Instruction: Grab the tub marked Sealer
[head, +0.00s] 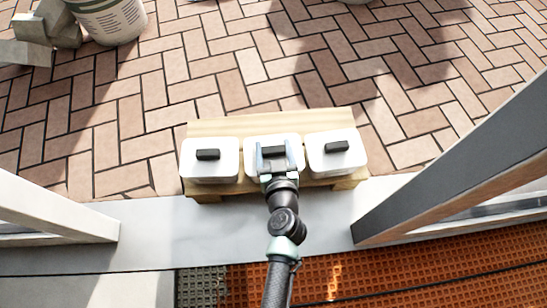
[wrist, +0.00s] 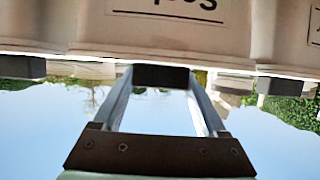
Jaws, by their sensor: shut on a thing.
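Three white tubs with black lid handles stand in a row: a left tub (head: 210,172), a middle tub (head: 254,172) and a right tub (head: 338,160). My gripper (head: 274,152) is over the middle tub, its two fingers on either side of that handle. The wrist view shows the fingers shut on the black handle (wrist: 160,76) of the middle tub (wrist: 190,38). This tub's label (wrist: 165,8) is cut off by the frame edge, and I cannot read it surely. No label shows in the head view, so I cannot tell which tub is marked Sealer.
The tubs stand on a light wooden stand (head: 270,124). The side tubs are close beside the middle one. Frame posts stand at left (head: 55,212) and right (head: 450,160). A white bucket (head: 112,20) is at the back left. The brick paving behind is mostly clear.

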